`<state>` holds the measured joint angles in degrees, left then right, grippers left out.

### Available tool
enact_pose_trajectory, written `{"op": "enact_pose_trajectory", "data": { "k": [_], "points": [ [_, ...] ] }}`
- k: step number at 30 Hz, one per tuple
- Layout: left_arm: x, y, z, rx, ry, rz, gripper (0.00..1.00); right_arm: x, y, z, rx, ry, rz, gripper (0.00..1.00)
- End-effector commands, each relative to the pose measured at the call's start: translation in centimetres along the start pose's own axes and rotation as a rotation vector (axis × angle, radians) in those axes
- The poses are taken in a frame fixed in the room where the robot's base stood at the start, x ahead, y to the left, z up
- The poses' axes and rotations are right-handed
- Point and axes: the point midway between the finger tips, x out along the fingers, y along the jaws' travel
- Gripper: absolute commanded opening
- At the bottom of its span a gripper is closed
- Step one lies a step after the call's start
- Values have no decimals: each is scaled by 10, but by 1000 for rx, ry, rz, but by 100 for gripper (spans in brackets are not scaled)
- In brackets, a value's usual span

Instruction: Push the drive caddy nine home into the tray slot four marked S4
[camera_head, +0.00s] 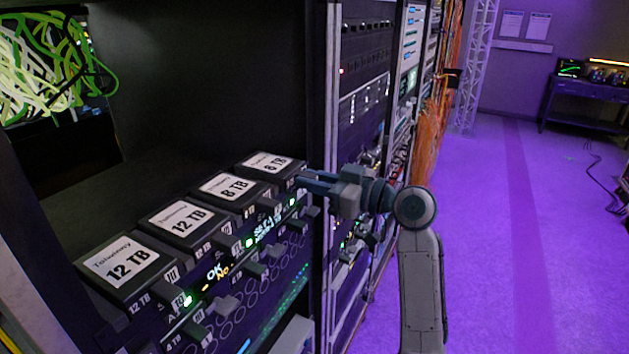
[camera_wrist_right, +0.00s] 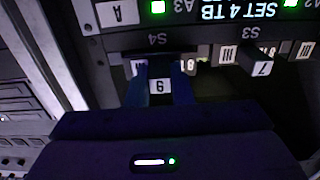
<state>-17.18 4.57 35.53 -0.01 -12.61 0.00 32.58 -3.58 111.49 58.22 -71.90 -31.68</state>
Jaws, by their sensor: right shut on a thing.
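Drive caddy nine (camera_head: 268,164), a black block with a white 8 TB label on top, is the rightmost of a row of caddies in the rack tray. In the right wrist view, which is upside down, the numbered handle of caddy nine (camera_wrist_right: 160,86) sits between the two blue fingers of my right gripper (camera_wrist_right: 160,92). The slot marking S4 (camera_wrist_right: 158,40) is just above it in that picture. My right gripper (camera_head: 312,183) is shut on the handle at the rack's front. The caddy is in line with slot S4; its exact depth is unclear. My left gripper is not in view.
Other caddies, 8 TB (camera_head: 228,187) and 12 TB (camera_head: 180,218), sit to the left in the tray. In the wrist view, caddy seven's handle (camera_wrist_right: 262,61) sticks out beside the gripper at S3. A rack post (camera_head: 318,120) stands close right. The purple floor (camera_head: 500,220) is open.

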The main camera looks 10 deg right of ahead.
Motion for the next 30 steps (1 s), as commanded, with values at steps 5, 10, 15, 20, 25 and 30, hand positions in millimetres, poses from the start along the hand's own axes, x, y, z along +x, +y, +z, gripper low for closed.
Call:
{"op": "enact_pose_trajectory", "data": {
  "k": [5, 10, 15, 20, 25, 30],
  "points": [
    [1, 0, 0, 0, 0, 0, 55, 5, 0, -1, 0, 3, 0, 0],
    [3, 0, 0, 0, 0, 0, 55, 10, 0, -1, 0, 3, -1, 0],
    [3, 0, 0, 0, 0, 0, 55, 13, 0, -1, -1, 2, 0, 32],
    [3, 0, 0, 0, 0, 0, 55, 13, 0, 0, 0, 1, 0, 45],
    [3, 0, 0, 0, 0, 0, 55, 13, 0, 1, 1, -2, 0, 45],
    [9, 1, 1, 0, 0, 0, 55, 3, 1, 2, -3, -1, 2, 45]
  ]
}}
